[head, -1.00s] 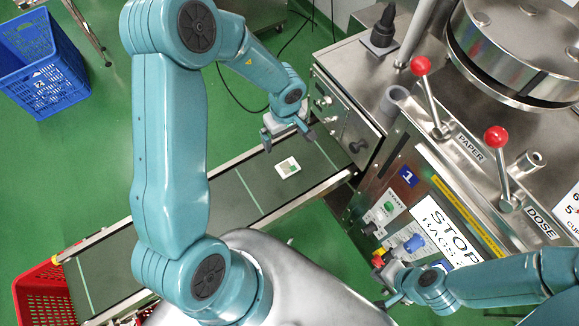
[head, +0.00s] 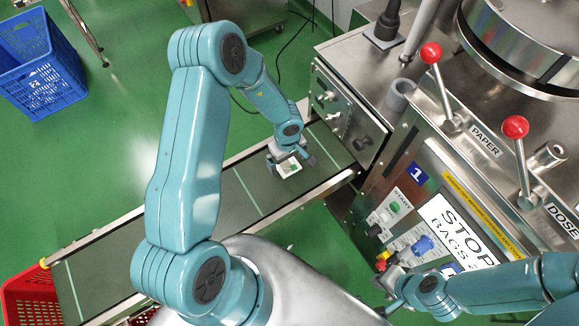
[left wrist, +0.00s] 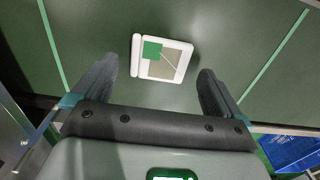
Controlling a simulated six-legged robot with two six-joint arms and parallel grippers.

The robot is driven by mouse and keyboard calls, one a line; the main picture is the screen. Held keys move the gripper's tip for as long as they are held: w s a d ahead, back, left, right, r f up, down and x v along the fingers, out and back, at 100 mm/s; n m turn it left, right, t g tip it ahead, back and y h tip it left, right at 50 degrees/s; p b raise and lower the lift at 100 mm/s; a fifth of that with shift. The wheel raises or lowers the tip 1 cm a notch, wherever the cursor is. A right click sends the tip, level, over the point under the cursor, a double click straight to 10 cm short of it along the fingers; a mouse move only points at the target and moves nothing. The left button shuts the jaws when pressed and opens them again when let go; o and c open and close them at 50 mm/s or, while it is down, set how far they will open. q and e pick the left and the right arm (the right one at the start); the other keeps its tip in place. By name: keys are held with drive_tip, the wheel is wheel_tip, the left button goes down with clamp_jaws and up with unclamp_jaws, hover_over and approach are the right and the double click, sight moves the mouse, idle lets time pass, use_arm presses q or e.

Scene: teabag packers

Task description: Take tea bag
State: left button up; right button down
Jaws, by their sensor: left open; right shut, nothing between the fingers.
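The tea bag (head: 288,169) is a small white-edged square with a green tag, lying flat on the dark conveyor belt (head: 222,200). In the left wrist view the tea bag (left wrist: 164,58) lies ahead of the fingertips, between their lines, with no finger touching it. My left gripper (head: 291,162) is open and hangs over the belt at the tea bag, partly covering it in the head view. Its two dark fingers (left wrist: 161,75) stand wide apart in the left wrist view. My right gripper (head: 388,288) is shut and empty beside the machine's control panel, its fingertips small and hard to make out.
The steel machine (head: 345,110) stands at the belt's right end, with red-knobbed levers (head: 431,53) and a control panel (head: 405,225). A red crate (head: 30,295) is at the belt's lower left end. A blue crate (head: 40,62) stands on the green floor.

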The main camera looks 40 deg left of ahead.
use_arm(q)
drive_tip(key=shift+w+f, duration=0.1)
drive_tip(key=shift+f, duration=0.7)
drive_tip(key=shift+r, duration=0.1)
drive_tip(key=c, duration=1.1)
drive_tip(key=shift+r, duration=0.1)
